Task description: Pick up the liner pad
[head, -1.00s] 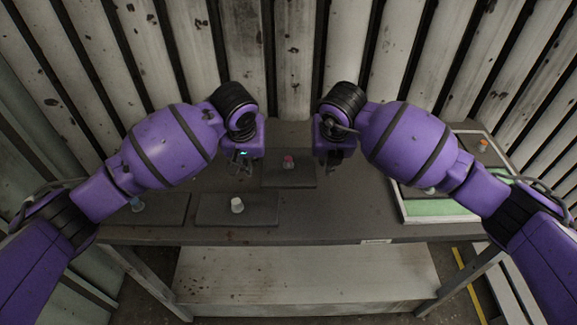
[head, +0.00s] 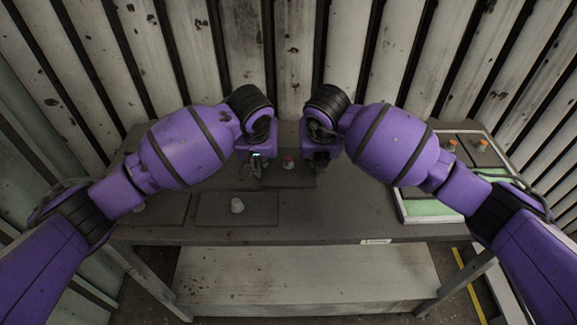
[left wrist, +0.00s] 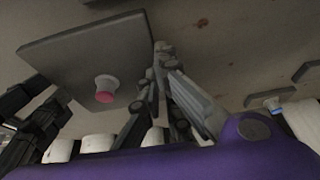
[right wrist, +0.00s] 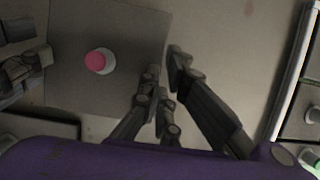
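A dark square pad (head: 303,181) lies on the table between my two grippers; I take it as the liner pad. A small white cylinder with a pink top (head: 289,162) stands on it. The pad also shows in the left wrist view (left wrist: 75,55) and the right wrist view (right wrist: 110,25). My left gripper (head: 250,168) is at the pad's left edge, fingers apart and empty. My right gripper (head: 318,163) is at its right edge, fingers apart and empty. Whether any fingertip touches the pad, I cannot tell.
Another dark pad (head: 262,212) with a pale cylinder (head: 237,205) lies nearer the front, and one more (head: 165,210) lies to its left. A white-framed tray (head: 404,208) with green and dark sections stands at the right. A ribbed wall closes the back.

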